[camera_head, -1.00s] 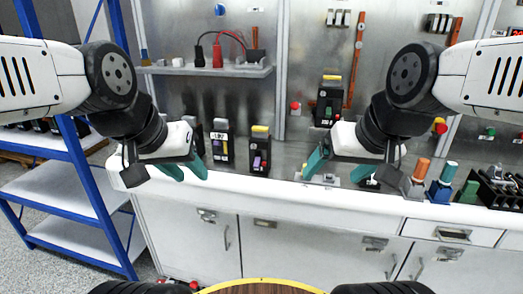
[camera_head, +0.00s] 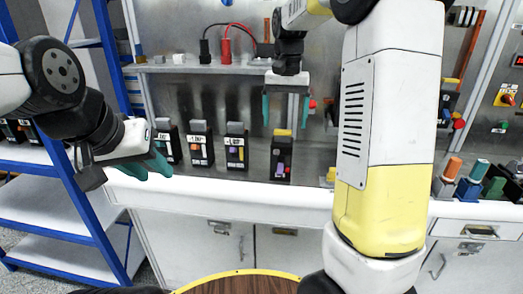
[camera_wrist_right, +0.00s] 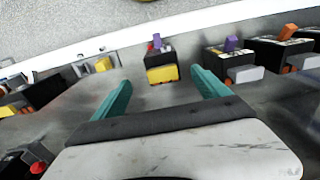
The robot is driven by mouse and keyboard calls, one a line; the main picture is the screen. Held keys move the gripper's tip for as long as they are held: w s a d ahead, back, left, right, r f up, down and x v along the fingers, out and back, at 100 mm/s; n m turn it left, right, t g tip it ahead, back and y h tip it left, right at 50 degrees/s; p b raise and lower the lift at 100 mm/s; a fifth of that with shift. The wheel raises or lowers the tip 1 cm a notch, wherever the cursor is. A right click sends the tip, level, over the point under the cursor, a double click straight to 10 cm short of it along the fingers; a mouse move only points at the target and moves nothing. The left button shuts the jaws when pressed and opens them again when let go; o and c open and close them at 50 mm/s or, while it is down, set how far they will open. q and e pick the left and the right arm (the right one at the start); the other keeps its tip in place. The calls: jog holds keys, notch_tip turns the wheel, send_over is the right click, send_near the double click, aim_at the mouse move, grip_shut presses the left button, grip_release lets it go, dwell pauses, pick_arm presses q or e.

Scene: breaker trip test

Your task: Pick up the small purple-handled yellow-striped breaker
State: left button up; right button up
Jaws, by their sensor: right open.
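The small breaker (camera_head: 281,157) with a yellow stripe on top and a purple handle stands upright on the counter in the head view. In the right wrist view the breaker (camera_wrist_right: 161,73) lies ahead, between the fingertip directions, its purple handle beyond the yellow stripe. My right gripper (camera_head: 286,112) points down with its teal fingers spread, above and behind the breaker in the head view, with nothing between them. The right wrist view shows the open fingers (camera_wrist_right: 158,88) apart from it. My left gripper (camera_head: 147,168) hangs at the counter's left front, empty; its finger gap is unclear.
A grey-topped breaker (camera_head: 236,150) with a purple handle stands just left of the target, with other breakers (camera_head: 200,145) further left. A shelf (camera_head: 190,68) with test leads is behind. Coloured plugs (camera_head: 468,185) stand on the right. My right arm covers the middle right.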

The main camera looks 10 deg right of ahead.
aim_at(282, 141)
jog(key=shift+w+a+f, duration=0.1)
jog(key=shift+w+f, duration=0.1)
jog(key=shift+f, duration=0.15)
jog(key=f, duration=0.7)
jog(key=shift+w+f, duration=0.1)
jog(key=shift+w, duration=0.1)
grip_shut()
